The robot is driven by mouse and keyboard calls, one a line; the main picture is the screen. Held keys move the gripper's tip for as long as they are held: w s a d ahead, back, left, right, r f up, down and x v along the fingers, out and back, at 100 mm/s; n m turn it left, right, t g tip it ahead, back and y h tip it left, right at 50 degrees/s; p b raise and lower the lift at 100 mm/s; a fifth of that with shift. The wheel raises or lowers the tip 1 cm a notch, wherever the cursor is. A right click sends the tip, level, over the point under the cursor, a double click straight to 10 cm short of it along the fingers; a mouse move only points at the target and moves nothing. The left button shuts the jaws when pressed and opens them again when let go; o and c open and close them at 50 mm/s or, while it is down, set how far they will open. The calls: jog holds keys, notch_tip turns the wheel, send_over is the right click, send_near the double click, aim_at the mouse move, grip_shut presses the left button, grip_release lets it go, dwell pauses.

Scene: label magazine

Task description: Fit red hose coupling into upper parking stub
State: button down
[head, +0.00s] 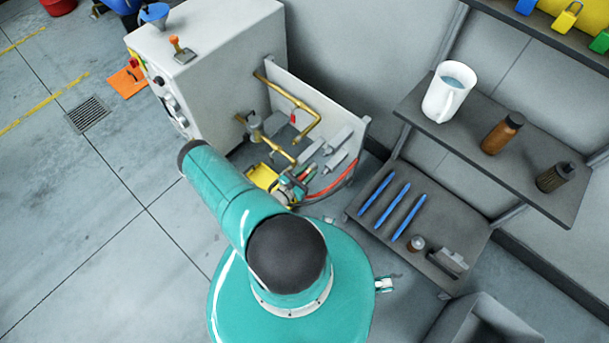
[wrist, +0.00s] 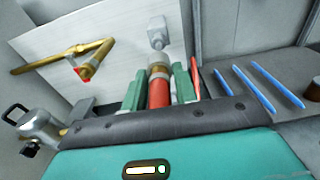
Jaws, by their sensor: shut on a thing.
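The red hose coupling (wrist: 158,94) with its brass and grey collar is between the green fingers of my gripper (wrist: 160,80), which is shut on it. In the wrist view a grey stub (wrist: 157,36) sticks out from the white panel (wrist: 120,55), just beyond the collar and roughly in line with it. I cannot tell whether collar and stub touch. In the head view my gripper (head: 297,182) is low beside the panel, partly hidden by my arm. Several grey stubs (head: 340,138) show on the panel there. I cannot tell which one the coupling faces.
A red hose (head: 335,187) curves below the panel. A shelf with blue pens (head: 390,200) stands close on the right, with a white jug (head: 447,95) above.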

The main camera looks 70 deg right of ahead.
aim_at(314, 165)
jog(key=shift+x, duration=1.9)
jog(key=shift+x, duration=1.25)
dwell(0.4)
jog(key=c, duration=1)
grip_release()
jog(key=shift+r, duration=0.15)
jog(key=shift+w+a, duration=0.1)
jog(key=v, duration=1.3)
jog(key=shift+w+a, duration=0.1)
jog(key=shift+a, duration=0.15)
jog(key=shift+w+r, duration=0.1)
